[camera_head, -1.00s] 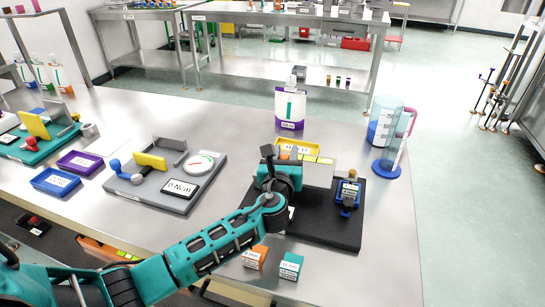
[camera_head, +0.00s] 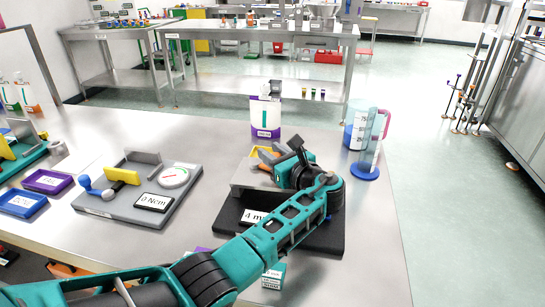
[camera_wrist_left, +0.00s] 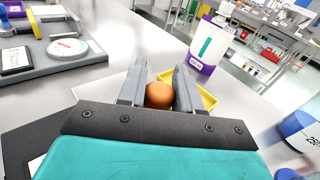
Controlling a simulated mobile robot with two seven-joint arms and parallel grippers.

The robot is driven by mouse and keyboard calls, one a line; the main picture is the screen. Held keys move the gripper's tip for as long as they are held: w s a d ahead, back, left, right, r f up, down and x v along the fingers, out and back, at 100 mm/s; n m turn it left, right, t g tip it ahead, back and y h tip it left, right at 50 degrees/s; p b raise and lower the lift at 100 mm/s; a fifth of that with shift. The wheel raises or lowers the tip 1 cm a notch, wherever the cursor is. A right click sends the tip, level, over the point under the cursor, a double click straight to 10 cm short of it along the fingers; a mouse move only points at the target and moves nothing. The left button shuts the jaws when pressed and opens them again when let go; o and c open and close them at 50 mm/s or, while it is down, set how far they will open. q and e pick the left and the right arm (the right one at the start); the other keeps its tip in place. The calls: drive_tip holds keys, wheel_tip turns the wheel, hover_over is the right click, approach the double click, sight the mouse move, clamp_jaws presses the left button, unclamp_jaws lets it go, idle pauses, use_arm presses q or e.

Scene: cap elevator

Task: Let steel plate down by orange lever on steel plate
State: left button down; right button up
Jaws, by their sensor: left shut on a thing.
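The steel plate (camera_head: 250,176) is a light grey plate above the black base (camera_head: 232,216) of the cap elevator, partly hidden by my left gripper and arm. The orange lever end shows as a round orange knob (camera_wrist_left: 159,96) in the left wrist view. My left gripper (camera_wrist_left: 160,88) has its two grey fingers on either side of the knob, shut on it. In the head view the left gripper (camera_head: 272,158) is over the plate, and the arm crosses the base. The display on the base (camera_head: 256,216) starts with "4 m"; the rest is hidden. My right gripper is not in view.
A yellow tray (camera_head: 257,152) and a white-and-purple container (camera_head: 265,119) stand behind the base. A measuring jug (camera_head: 370,148) stands to the right. A grey torque device (camera_head: 150,196) and blue and purple trays (camera_head: 47,181) are at left.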

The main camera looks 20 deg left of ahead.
use_arm(q)
drive_tip(key=shift+w+a+r, duration=0.1)
drive_tip(key=shift+w+r, duration=0.05)
drive_tip(key=shift+r, duration=0.1)
drive_tip(key=c, duration=0.8)
unclamp_jaws()
drive_tip(key=shift+f, duration=0.1)
drive_tip(key=shift+c, duration=0.2)
drive_tip(key=p+v, duration=0.1)
drive_tip(key=v, duration=1.2)
